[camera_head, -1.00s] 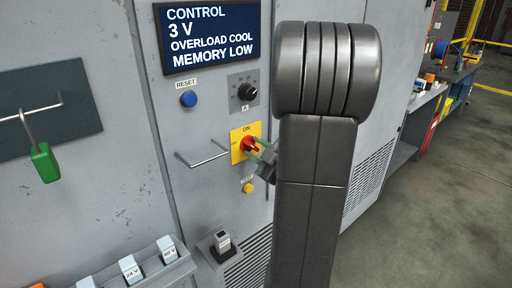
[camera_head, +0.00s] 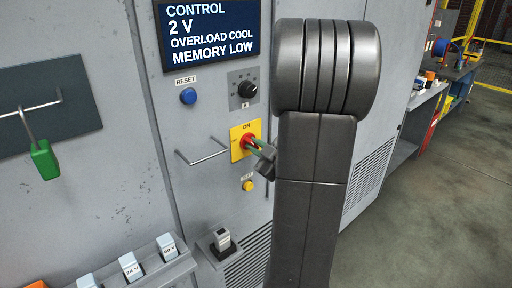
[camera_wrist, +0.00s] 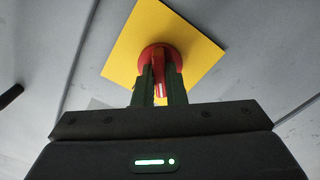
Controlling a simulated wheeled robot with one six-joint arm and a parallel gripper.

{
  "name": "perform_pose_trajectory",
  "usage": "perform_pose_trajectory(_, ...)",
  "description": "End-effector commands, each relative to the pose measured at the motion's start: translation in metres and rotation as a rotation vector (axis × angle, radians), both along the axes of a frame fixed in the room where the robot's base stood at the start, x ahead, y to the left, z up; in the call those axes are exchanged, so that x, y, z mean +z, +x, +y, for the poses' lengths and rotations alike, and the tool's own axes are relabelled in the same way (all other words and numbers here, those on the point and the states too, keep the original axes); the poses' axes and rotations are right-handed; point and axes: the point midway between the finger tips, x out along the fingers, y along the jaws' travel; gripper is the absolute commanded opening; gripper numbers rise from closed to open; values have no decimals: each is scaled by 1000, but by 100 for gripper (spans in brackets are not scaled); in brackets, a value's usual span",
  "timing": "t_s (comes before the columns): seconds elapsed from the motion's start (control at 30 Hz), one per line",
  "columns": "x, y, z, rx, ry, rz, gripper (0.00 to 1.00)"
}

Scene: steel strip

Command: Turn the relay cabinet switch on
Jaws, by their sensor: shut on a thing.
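The red rotary switch (camera_head: 246,141) sits on a yellow plate (camera_head: 237,151) on the grey cabinet front, with "ON" printed at the plate's top. In the wrist view, the red switch (camera_wrist: 158,55) shows on the tilted yellow plate (camera_wrist: 187,32). My gripper (camera_head: 256,147) is at the switch, its two green fingers closed on the switch handle. The fingers (camera_wrist: 160,88) lie one on each side of the red handle in the wrist view. They hide part of the handle in the head view, so its exact angle is hard to tell there.
A display (camera_head: 208,34) reads "CONTROL 2 V, OVERLOAD COOL, MEMORY LOW". Near the switch are a blue reset button (camera_head: 188,96), a black knob (camera_head: 247,89), a yellow button (camera_head: 248,186) and a protruding bar handle (camera_head: 203,152). A green padlock (camera_head: 44,160) hangs left.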

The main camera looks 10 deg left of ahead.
Motion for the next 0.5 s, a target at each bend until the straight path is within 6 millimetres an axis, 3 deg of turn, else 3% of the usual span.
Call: perform_pose_trajectory(0.5,0,0,0,1,253,323,0)
